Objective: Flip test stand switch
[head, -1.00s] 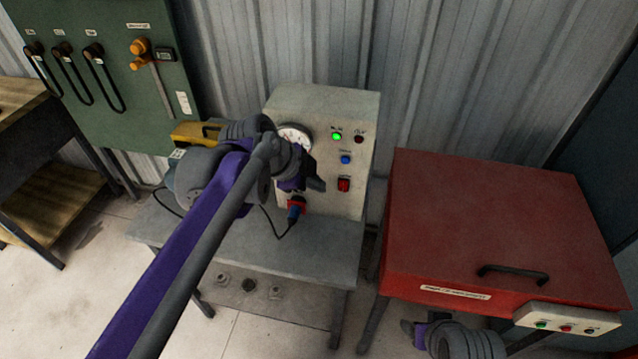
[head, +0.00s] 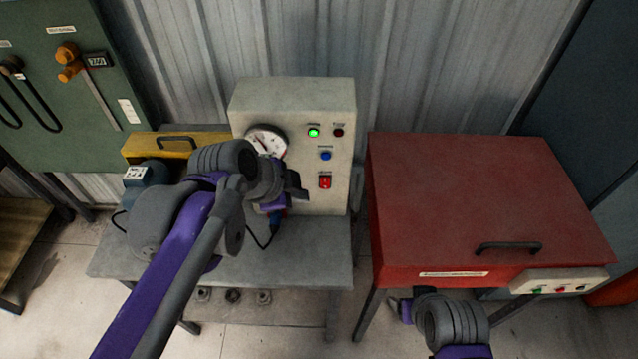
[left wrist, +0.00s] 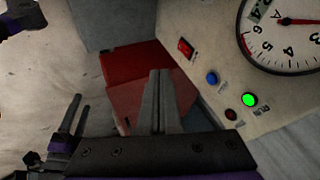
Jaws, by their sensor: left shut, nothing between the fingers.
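The test stand is a beige box (head: 335,105) with a round gauge (head: 266,141), a lit green lamp (head: 314,132), a dark red lamp (head: 338,132), a blue button (head: 326,155) and a red rocker switch (head: 325,182). My left gripper (head: 298,190) is in front of the panel, just left of the switch. The left wrist view shows its fingers (left wrist: 160,78) together and empty, with the red switch (left wrist: 186,47) up and right of the tips. I cannot tell contact; no finger covers the switch. My right gripper (head: 400,308) is low, by the red cabinet's front; its fingers are unclear.
The stand sits on a grey table (head: 310,262). A red cabinet (head: 460,190) with a black handle and a button strip (head: 558,281) stands close on the right. A yellow case (head: 150,146) and a cable are behind my left arm. A green board (head: 90,150) hangs at left.

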